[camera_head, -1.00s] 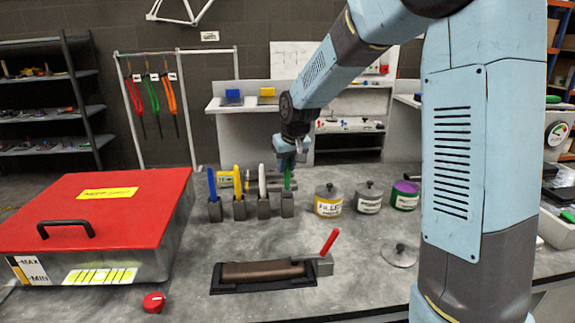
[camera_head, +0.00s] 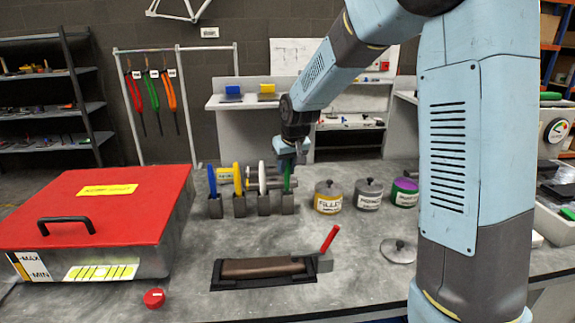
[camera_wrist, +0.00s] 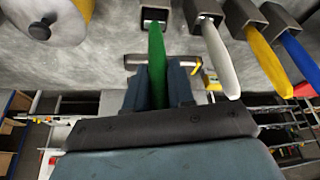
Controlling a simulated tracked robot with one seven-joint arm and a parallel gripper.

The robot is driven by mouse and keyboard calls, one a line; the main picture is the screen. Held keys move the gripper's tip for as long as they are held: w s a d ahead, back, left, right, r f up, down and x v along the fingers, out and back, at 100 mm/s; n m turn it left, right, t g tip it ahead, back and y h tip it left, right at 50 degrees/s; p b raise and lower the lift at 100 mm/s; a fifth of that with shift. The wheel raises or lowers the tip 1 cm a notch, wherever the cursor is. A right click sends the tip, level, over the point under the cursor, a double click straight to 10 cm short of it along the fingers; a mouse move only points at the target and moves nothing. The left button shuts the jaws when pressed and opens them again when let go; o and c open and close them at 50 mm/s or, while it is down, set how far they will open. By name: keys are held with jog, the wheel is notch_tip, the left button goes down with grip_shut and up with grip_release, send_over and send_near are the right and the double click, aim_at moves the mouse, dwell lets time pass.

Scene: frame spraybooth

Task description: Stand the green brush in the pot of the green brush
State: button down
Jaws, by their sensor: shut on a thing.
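My gripper (camera_head: 288,160) is shut on the green brush (camera_head: 288,180), holding it upright over the rightmost dark pot (camera_head: 287,204) in the row. In the wrist view, my gripper's fingers (camera_wrist: 158,85) clasp the green handle (camera_wrist: 156,55) from both sides. The brush's lower end meets the mouth of its square pot (camera_wrist: 154,14). I cannot tell how deep it sits.
White (camera_head: 262,176), yellow (camera_head: 238,180) and blue (camera_head: 212,182) brushes stand in pots to the left. Lidded cans, the nearest labelled FILLER (camera_head: 328,198), stand to the right. A red-lidded box (camera_head: 95,207) is at left, a dark tray (camera_head: 262,270) in front.

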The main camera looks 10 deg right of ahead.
jog(key=shift+f, duration=0.25)
jog(key=c, duration=0.9)
grip_release()
jog(key=v, duration=1.3)
jog(key=shift+s+r, duration=0.2)
jog(key=shift+r, duration=0.15)
jog(key=shift+d, duration=0.1)
